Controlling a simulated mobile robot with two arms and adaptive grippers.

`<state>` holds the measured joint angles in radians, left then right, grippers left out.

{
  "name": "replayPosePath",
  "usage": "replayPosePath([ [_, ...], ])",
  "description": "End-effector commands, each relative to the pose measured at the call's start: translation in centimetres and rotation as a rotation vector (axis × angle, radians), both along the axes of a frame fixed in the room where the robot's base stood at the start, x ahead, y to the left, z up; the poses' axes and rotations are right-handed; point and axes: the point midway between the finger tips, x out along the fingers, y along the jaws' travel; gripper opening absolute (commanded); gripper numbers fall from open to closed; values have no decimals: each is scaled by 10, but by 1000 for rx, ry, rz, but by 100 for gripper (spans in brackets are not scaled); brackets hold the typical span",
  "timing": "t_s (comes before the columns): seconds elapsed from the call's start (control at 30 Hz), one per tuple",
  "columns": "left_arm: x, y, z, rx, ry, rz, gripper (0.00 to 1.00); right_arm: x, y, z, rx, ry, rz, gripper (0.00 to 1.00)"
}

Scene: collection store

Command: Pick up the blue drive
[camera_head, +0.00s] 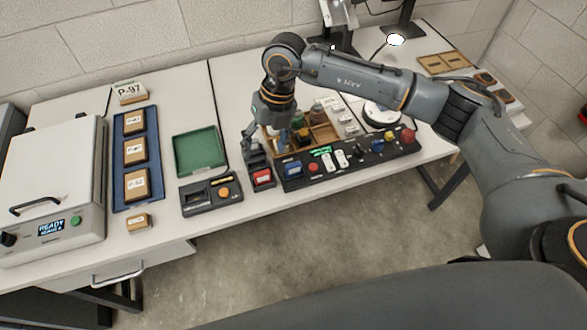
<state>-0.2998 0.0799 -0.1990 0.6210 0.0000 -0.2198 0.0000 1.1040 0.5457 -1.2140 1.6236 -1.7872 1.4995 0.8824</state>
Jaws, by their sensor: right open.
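My right gripper (262,132) points down over the table at the left edge of a wooden compartment tray (331,138). It is open, and one finger shows on its left side. A small blue item (284,136), which may be the blue drive, shows in the tray just right of the gripper. It is partly hidden by the gripper, and I cannot tell whether they touch. A blue square (292,168) also shows on the black control panel in front of the tray. My left gripper is not in view.
The black control panel (350,156) runs along the front edge. A large grey machine (50,175) fills the far left.

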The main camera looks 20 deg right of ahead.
Motion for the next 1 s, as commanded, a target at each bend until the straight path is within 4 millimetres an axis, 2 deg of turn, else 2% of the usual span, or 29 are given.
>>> replayPosePath([
  [0.03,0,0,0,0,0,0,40,9,-22,4,-85,-17,-21,68],
  [0.1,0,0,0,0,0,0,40,17,-45,8,-177,-28,-49,68],
  [0.2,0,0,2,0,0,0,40,21,-62,8,-244,-34,-69,68],
  [0.33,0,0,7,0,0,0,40,21,-66,-9,-260,-32,-75,68],
  [0.6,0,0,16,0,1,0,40,20,-64,-59,-255,-32,-72,68],
  [0.83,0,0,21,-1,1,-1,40,20,-65,-76,-254,-35,-71,68],
  [1.0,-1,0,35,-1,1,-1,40,12,-68,-97,-254,-32,-71,68],
])
